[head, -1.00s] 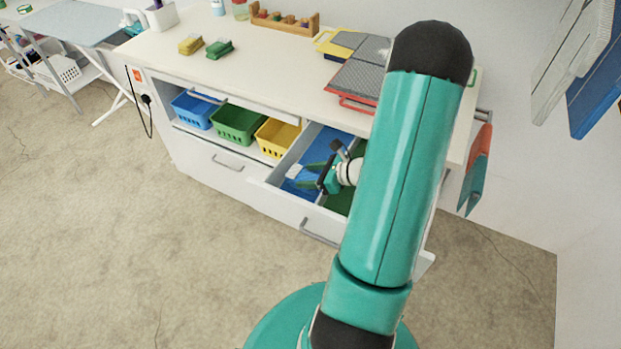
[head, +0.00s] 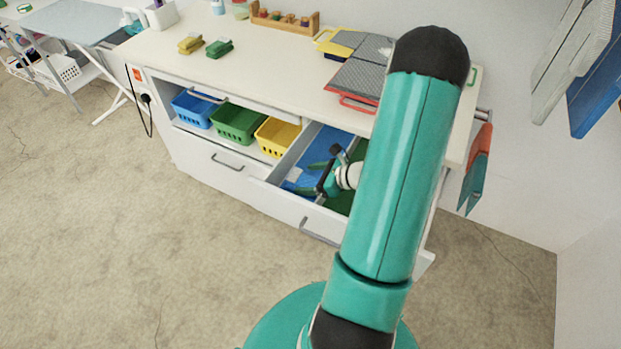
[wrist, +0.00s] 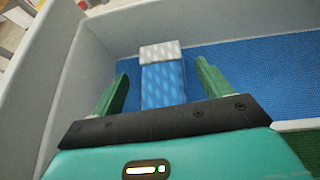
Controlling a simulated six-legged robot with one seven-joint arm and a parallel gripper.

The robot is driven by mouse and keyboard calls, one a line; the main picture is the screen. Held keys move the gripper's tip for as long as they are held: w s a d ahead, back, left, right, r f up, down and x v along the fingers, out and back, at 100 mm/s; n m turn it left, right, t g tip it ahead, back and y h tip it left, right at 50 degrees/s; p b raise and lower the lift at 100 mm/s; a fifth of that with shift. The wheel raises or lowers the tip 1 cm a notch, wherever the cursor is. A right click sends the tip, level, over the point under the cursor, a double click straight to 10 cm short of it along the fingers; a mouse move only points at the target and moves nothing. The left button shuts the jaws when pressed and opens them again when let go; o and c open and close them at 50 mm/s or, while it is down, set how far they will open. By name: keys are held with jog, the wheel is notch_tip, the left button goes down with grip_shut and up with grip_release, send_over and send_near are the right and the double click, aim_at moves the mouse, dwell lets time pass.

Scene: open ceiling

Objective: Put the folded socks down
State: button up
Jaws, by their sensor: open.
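The folded socks (wrist: 163,84) are a light blue bundle with a white band at the far end. They lie on the blue-lined floor (wrist: 255,70) of the open drawer, near its wall. My gripper (wrist: 161,72) is open, with one green finger on each side of the socks and a visible gap to each. In the head view my gripper (head: 310,178) reaches down into the drawer (head: 268,192). There the socks (head: 294,174) show as a small pale patch beyond the fingers.
The drawer also has a green-lined section (head: 341,202) on the right. Blue (head: 192,110), green (head: 236,125) and yellow (head: 275,138) baskets stand left of it. Folded cloths (head: 219,48) and a red-edged board (head: 358,80) lie on the worktop above.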

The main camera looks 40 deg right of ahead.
jog(key=v, duration=1.2)
jog(key=w+a+r+n+g+y, duration=0.1)
jog(key=w+a+r+n+g, duration=0.1)
jog(key=a+r+n+g, duration=0.4)
jog(key=w+a+r+n+g, duration=0.1)
jog(key=w+a+r+n, duration=0.2)
jog(key=a+r+n, duration=0.55)
jog(key=s+a+r+n+h, duration=0.3)
jog(key=a+r+n, duration=0.2)
jog(key=a+n, duration=0.3)
jog(key=s+a+r+n+t+h, duration=0.1)
jog(key=s+a+r+n+h, duration=0.2)
jog(key=a+r+n, duration=0.2)
jog(key=a+n, duration=0.3)
jog(key=shift+a+r+n+t, duration=0.3)
jog(key=shift+n, duration=0.05)
